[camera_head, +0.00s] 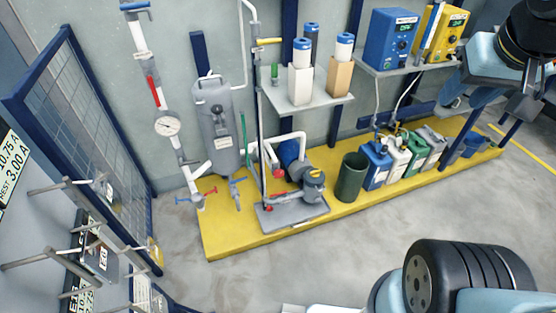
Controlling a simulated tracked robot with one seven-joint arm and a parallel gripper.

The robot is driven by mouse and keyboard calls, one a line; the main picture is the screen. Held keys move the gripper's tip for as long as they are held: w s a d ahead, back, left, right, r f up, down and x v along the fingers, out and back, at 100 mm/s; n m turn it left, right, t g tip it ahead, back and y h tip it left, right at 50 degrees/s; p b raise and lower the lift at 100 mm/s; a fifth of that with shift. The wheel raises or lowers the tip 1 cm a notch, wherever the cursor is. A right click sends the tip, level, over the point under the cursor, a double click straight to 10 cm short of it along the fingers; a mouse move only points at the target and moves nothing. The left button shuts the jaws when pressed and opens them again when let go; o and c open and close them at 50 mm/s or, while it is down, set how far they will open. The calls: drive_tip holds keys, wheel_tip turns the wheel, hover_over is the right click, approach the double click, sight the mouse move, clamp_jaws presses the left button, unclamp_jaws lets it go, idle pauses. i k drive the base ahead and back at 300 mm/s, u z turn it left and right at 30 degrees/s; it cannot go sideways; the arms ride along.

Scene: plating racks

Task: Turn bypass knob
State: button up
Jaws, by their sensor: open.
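No knob in view can be identified for certain as the bypass knob. Several valve handles sit on the pipework by the grey tank (222,130): a red lever (154,91) on the upright pipe, a yellow handle (268,41) at upper centre, a blue handle (237,181) under the tank, and a red handle (275,208) by the pump (312,183). My gripper (524,106) is at the upper right edge, dark and partly cut off. It is open, far to the right of the pipework, and touches none of these handles.
A yellow platform (240,240) carries the pump, a dark green bin (350,178) and several canisters (376,166). A shelf (305,96) holds filter housings; blue and yellow control boxes (390,38) stand at right. A mesh rack (85,115) is at left. The floor in front is clear.

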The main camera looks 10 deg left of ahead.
sight(279, 173)
drive_tip(key=u, duration=0.15)
drive_tip(key=k, duration=1.35)
drive_tip(key=z, duration=0.3)
drive_tip(key=i, duration=1)
drive_tip(key=u, duration=0.1)
